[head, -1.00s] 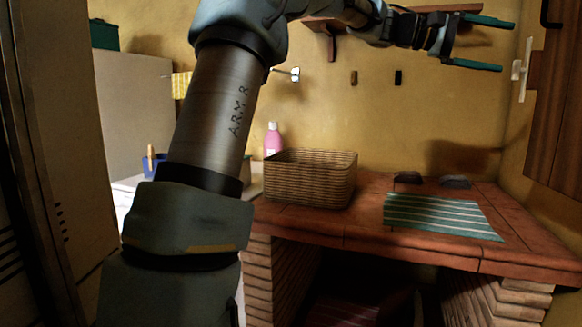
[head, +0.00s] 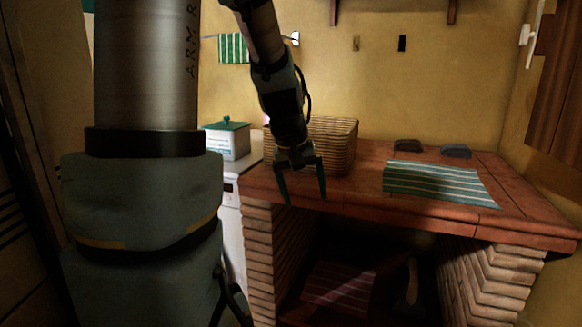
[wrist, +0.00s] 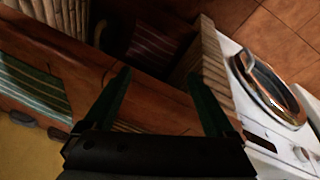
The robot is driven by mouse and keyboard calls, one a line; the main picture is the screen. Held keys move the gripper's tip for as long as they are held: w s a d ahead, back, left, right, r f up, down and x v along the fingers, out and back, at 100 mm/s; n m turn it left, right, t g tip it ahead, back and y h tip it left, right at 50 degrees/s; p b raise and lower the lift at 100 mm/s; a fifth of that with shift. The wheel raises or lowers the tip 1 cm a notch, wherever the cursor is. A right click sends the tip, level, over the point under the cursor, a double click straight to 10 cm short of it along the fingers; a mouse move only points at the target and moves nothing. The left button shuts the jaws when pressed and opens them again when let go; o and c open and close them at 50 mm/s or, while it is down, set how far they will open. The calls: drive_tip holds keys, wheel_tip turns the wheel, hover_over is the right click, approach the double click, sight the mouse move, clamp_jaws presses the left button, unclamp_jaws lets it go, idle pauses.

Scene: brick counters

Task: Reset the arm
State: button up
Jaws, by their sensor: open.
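My gripper (head: 303,190) points down in the head view, in front of the wicker basket and over the front edge of the brick counter (head: 350,205). Its two green fingers are spread apart with nothing between them. In the wrist view my gripper (wrist: 165,95) also shows open and empty, with the counter edge beyond the fingers. My arm comes down from the top of the head view.
A wicker basket (head: 335,143), a green striped cloth (head: 438,183) and two dark objects (head: 455,151) are on the counter. A white box with a green lid (head: 228,141) stands left. The wrist view shows a white washing machine (wrist: 275,90).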

drive_tip(key=s+a+f+m+y, duration=0.1)
drive_tip(key=s+a+f+y, duration=0.1)
drive_tip(key=s+a+f, duration=0.5)
wheel_tip(320, 180, down, 9)
drive_tip(key=s+a+g+b, duration=0.1)
drive_tip(key=s+a+b, duration=0.2)
drive_tip(key=b, duration=0.7)
wheel_tip(320, 180, up, 21)
drive_tip(key=p, duration=2.1)
drive_tip(key=shift+w+d, duration=0.2)
drive_tip(key=shift+w, duration=0.05)
